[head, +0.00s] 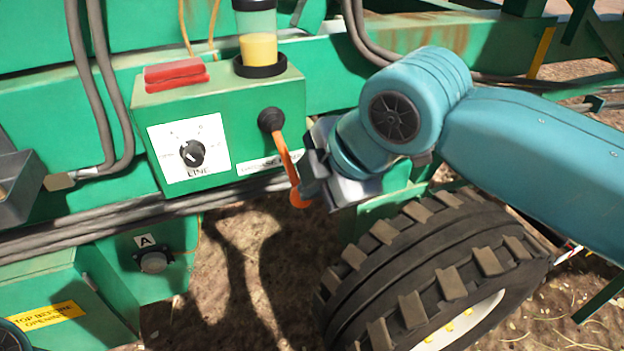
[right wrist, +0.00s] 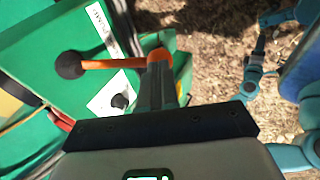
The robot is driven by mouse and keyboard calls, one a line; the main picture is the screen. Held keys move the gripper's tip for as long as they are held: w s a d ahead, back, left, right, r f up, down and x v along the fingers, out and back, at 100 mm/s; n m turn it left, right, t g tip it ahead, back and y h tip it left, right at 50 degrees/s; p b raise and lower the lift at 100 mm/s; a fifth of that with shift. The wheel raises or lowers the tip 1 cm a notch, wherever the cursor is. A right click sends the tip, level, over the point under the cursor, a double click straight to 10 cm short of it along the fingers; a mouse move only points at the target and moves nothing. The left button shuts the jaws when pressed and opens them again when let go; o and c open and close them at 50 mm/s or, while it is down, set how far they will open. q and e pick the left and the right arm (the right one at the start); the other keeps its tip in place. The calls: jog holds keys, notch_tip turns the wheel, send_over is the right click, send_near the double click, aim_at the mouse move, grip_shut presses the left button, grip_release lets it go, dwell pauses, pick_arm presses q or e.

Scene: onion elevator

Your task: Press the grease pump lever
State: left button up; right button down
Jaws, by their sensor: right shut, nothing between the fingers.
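The orange grease pump lever (head: 287,155) hangs down at a slant from a black round pivot (head: 270,120) on the front of a green pump box (head: 235,100). My right gripper (head: 303,186) is at the lever's lower part, from the right, with its fingers shut and empty. In the right wrist view the lever (right wrist: 110,64) runs from its black pivot (right wrist: 68,65) to my fingertips (right wrist: 160,55), which overlap its far end. They look in contact, but I cannot be sure. The label under the pivot is partly hidden by the lever and gripper. My left gripper is not in the head view.
The box carries a dial (head: 192,153) marked LINE, a red block (head: 175,74) and a clear reservoir with yellow grease (head: 259,48). A large tyre (head: 430,275) stands just below my right arm. Cables (head: 90,232) run below the box. Bare soil shows beneath.

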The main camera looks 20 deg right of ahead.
pick_arm(q)
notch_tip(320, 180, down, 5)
jog(key=b, duration=0.3)
jog(key=shift+b, duration=0.35)
pick_arm(e)
notch_tip(320, 180, down, 3)
jog(key=shift+w+r+t, duration=0.15)
jog(key=shift+t, duration=0.75)
jog(key=shift+a, duration=0.1)
